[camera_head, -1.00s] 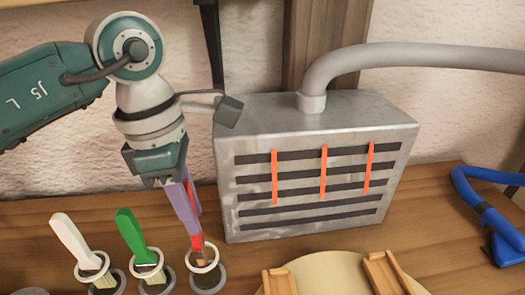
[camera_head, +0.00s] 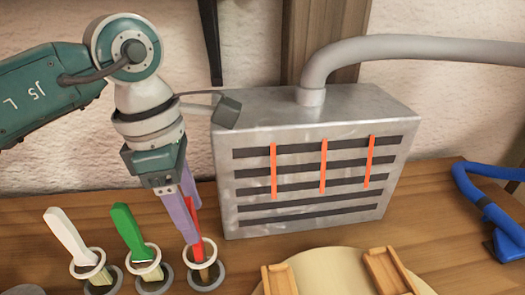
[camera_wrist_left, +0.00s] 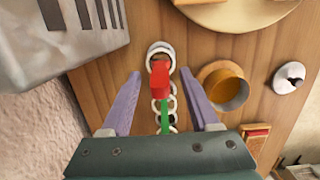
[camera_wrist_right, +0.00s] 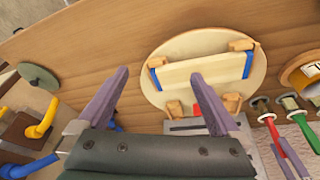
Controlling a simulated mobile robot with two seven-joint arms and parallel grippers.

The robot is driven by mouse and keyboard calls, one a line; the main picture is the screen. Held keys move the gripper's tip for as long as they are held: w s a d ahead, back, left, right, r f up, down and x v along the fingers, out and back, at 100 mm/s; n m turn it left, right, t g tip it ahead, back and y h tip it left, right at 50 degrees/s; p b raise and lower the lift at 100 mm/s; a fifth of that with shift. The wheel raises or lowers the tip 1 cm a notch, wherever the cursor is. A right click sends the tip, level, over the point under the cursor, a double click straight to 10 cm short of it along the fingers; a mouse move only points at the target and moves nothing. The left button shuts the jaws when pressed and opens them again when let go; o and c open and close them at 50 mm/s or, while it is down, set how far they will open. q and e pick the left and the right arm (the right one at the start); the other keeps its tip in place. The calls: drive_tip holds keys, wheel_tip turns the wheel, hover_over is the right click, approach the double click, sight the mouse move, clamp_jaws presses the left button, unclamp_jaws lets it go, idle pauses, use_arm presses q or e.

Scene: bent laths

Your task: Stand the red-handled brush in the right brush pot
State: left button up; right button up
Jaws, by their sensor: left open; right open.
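The red-handled brush (camera_head: 196,216) stands nearly upright in the right brush pot (camera_head: 205,284), bristle end down inside its ring. My left gripper (camera_head: 193,226) is open around the red handle. In the left wrist view, the handle (camera_wrist_left: 160,82) shows between the spread purple fingers, with a gap on each side, and the pot's white ring (camera_wrist_left: 160,49) lies beyond it. The brush's lower end is partly hidden by the ring. My right gripper (camera_wrist_right: 160,73) is open and empty, away from the pots, above a pale round board (camera_wrist_right: 168,48).
A green-handled brush (camera_head: 129,230) and a white-handled brush (camera_head: 67,234) lean in the pots to the left. A grey metal steam box (camera_head: 310,205) with a hose (camera_head: 420,54) stands behind.

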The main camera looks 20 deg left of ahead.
use_arm(q)
wheel_tip(320, 180, up, 10)
drive_tip(key=a, duration=0.1)
drive_tip(key=shift+s+b, duration=0.3)
drive_tip(key=shift+s, duration=0.05)
idle(0.8)
